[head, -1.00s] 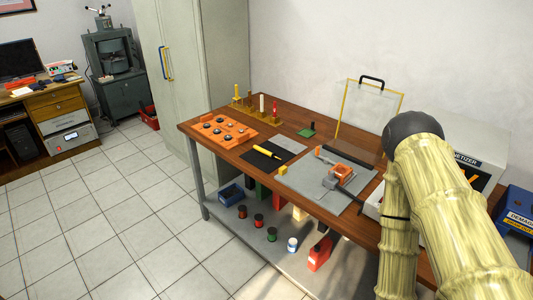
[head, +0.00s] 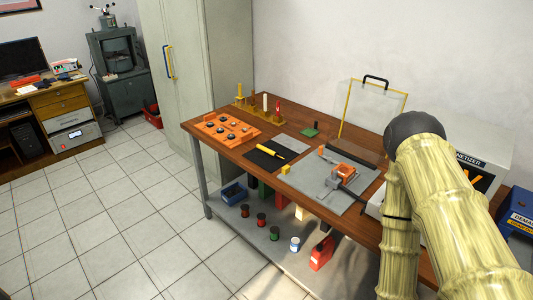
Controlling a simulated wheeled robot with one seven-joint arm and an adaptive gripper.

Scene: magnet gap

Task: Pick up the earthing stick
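A short yellow stick (head: 270,152) with a thin dark end lies on a black mat (head: 256,161) on the wooden bench. Upright rods stand in a yellow rack at the bench's back left: a yellow one (head: 239,91), a white one (head: 265,102) and a red one (head: 277,107) among them. No label shows which of these is the earthing stick; the lying yellow stick looks most like it. My arm fills the right side, bending at a dark joint and running down past the bottom edge. My gripper is out of view.
The bench (head: 222,148) carries an orange tray (head: 224,127), an orange-and-grey fixture (head: 343,171) on a grey plate (head: 307,183), a clear yellow-edged shield (head: 372,108) and a white machine (head: 478,140). Spools sit on the lower shelf. Tiled floor (head: 110,225) at left is clear.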

